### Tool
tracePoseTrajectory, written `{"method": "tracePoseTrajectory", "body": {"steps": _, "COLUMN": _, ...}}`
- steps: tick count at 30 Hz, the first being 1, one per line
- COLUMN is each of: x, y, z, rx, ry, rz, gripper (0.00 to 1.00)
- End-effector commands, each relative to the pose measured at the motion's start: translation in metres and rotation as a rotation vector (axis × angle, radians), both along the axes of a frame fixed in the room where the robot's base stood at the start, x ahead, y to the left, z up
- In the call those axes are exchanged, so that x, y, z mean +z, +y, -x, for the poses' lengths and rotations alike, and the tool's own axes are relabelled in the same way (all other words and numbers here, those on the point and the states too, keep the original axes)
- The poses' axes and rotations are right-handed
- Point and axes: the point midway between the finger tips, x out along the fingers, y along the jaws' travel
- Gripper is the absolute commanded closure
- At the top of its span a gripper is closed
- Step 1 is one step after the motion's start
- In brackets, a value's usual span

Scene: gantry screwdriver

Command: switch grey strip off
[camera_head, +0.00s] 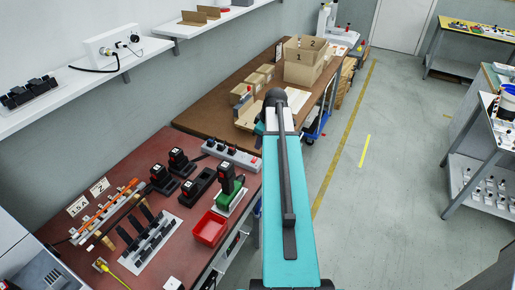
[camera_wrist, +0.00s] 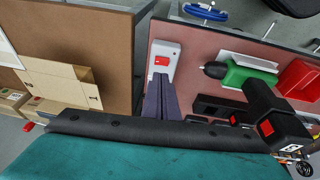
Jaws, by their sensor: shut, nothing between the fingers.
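The grey strip (camera_head: 232,155) lies on the red-brown table near its far edge, with dark plugs in it and a small red switch at its right end. In the wrist view the end of the grey strip (camera_wrist: 166,48) shows, with the red switch (camera_wrist: 162,61) on top. My gripper (camera_wrist: 160,79) has its dark fingers together just beside the switch in that view. I cannot tell whether the tips touch the strip. The fingers hide part of the strip, and the switch position is too small to read.
A green power tool (camera_head: 230,195) and a red bin (camera_head: 209,228) stand close to the strip. Black chargers (camera_head: 179,161) stand to its left. A brown table (camera_head: 215,112) with cardboard boxes (camera_head: 303,62) adjoins behind.

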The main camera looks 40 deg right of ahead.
Motion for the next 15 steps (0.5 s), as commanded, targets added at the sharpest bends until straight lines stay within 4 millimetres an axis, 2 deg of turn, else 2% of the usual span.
{"method": "tracePoseTrajectory", "body": {"steps": 15, "x": 0.047, "y": 0.003, "z": 0.015, "rx": 0.001, "ry": -0.001, "rz": 0.000, "gripper": 1.00}}
